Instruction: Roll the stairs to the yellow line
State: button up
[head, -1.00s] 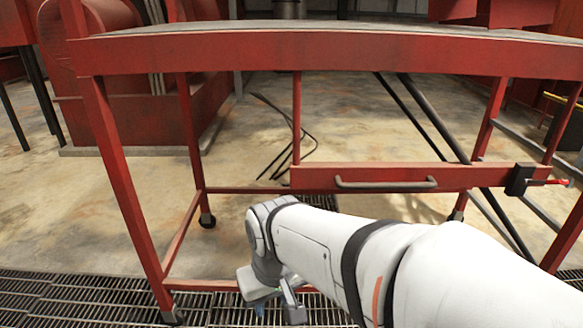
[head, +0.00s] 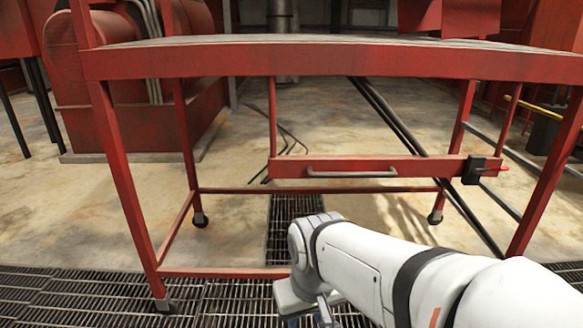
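The red stairs (head: 300,64) fill the head view as a wheeled frame with a wide top and legs on small casters. A grey handle (head: 352,173) is on the red lower crossbar. A black block with a red lever (head: 474,170) sits at the bar's right end. The front left caster (head: 162,302) is on the floor grating. My gripper (head: 306,319) is at the bottom edge, low and in front of the stairs, below the handle and apart from it. Its fingertips are cut off, so its opening is unclear. No yellow floor line shows.
Metal grating (head: 60,300) covers the near floor, with bare concrete (head: 50,215) beyond. Red machinery (head: 140,100) stands behind at the left. Black rods (head: 281,140) show through the frame. A yellow bar (head: 535,108) is raised at the right.

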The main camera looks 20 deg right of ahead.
aim_at(271, 56)
jog(key=z, duration=0.05)
jog(key=i, duration=1)
jog(key=z, duration=0.05)
